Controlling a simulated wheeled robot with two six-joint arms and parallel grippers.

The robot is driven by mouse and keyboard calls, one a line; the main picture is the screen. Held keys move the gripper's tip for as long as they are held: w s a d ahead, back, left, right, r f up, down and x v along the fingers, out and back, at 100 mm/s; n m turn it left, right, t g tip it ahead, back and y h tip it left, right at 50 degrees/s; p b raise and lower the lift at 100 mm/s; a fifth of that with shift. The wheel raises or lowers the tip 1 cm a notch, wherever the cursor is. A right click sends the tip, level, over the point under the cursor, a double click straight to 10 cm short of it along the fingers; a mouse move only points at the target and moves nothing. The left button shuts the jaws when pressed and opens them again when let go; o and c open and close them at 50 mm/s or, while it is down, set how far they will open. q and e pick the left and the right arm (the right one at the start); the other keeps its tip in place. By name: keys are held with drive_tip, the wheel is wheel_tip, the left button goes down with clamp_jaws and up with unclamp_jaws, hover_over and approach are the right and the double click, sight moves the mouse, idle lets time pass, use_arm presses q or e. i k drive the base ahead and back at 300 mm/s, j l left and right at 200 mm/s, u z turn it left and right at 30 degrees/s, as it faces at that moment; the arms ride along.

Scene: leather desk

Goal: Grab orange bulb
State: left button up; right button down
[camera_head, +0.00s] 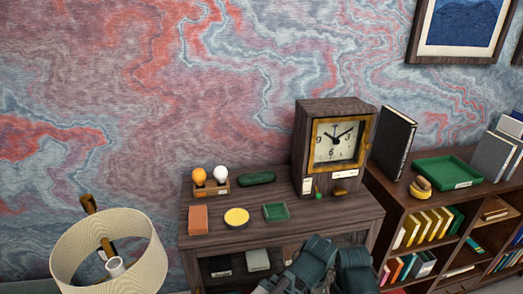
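The orange bulb (199,177) stands upright in the left part of a small wooden holder (206,190) on the dark wooden desk (300,222). A white bulb (221,174) stands beside it in the same holder. Two dark teal parts of my arms show at the bottom edge, in front of the desk: one at the left, which I take for my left gripper (311,263), and one at the right, which I take for my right gripper (354,268). Both are apart from the bulbs, lower and to the right. Their fingertips cannot be made out.
A clock (335,142) stands at the desk's back right. A green case (257,178), an orange block (198,220), a yellow round dish (236,217) and a green tray (275,212) lie near the bulbs. A lamp shade (108,255) is at left, a bookshelf (440,235) at right.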

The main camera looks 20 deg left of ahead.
sight(198, 175)
drive_tip(key=u, duration=1.25)
